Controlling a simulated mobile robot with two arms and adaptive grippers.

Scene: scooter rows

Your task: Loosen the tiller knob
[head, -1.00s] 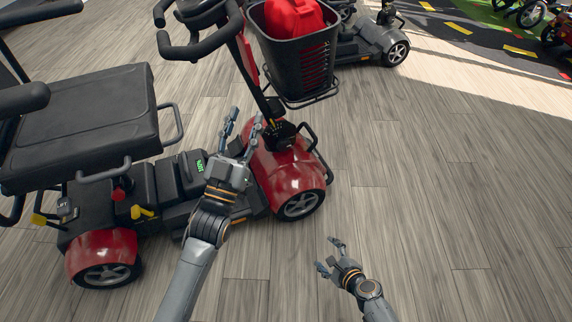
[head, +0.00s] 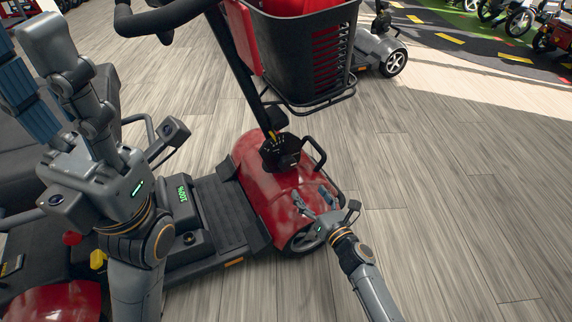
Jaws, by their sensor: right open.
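The red scooter's tiller (head: 237,75) leans up from the front deck to the handlebar. At its foot is a black pivot housing (head: 281,150) with yellow marks. A dark knob-like part (head: 276,118) sits just above it, beside the tiller; its detail is too small to tell. My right gripper (head: 314,194) is open and empty, over the red front fender (head: 270,190), below and right of the pivot. My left gripper (head: 100,88) is large and close to the camera at the left, fingers spread and raised, with nothing seen in it. It is well left of the tiller.
A black basket (head: 310,50) with a red item hangs in front of the tiller. A black guard bar (head: 316,152) stands beside the pivot. The seat (head: 30,140) is partly hidden behind my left arm. Another scooter (head: 375,50) stands behind; the floor at right is clear.

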